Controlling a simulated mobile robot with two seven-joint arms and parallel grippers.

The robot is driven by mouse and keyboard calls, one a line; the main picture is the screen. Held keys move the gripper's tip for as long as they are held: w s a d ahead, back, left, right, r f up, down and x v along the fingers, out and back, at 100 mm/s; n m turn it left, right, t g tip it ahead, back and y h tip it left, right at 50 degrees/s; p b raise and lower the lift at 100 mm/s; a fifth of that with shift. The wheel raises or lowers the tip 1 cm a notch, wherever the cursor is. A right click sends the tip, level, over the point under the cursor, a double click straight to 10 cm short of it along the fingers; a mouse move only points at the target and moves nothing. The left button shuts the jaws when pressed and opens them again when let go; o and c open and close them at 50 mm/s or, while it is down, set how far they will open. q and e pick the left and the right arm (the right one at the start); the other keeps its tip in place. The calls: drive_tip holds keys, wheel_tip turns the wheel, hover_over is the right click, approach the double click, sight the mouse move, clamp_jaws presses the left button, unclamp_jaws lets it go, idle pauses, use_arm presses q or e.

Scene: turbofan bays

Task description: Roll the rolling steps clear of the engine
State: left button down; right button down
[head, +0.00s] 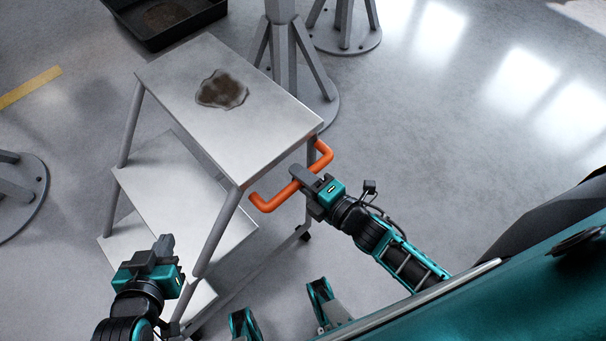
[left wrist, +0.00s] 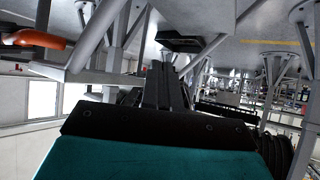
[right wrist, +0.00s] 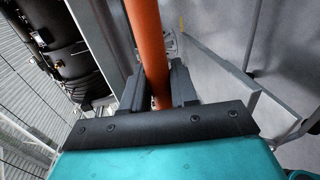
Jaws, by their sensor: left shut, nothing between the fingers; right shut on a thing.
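The rolling steps (head: 185,75) stand left of centre in the head view, grey metal with a top platform and lower treads. A dark, wet-looking patch (head: 221,90) lies on the top platform. An orange handle (head: 268,202) sticks out from the platform's right side. My right gripper (head: 304,183) is shut on the handle near its middle. The right wrist view shows the orange bar (right wrist: 148,45) between the fingers (right wrist: 154,88). My left gripper (head: 163,246) is shut and empty, in front of the lower treads. In the left wrist view the handle (left wrist: 32,39) shows at upper left.
A black tray (head: 165,22) lies on the floor behind the steps. Grey stand legs with round feet (head: 318,100) are close behind the platform, with another foot (head: 25,195) at far left. Open floor (head: 450,120) lies to the right.

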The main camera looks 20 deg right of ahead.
drive_tip(key=shift+s+f, duration=0.15)
drive_tip(key=c, duration=1.3)
unclamp_jaws()
drive_tip(key=shift+c, duration=0.2)
drive_tip(key=o, duration=0.3)
drive_tip(key=p+v, duration=0.1)
drive_tip(key=v, duration=1.2)
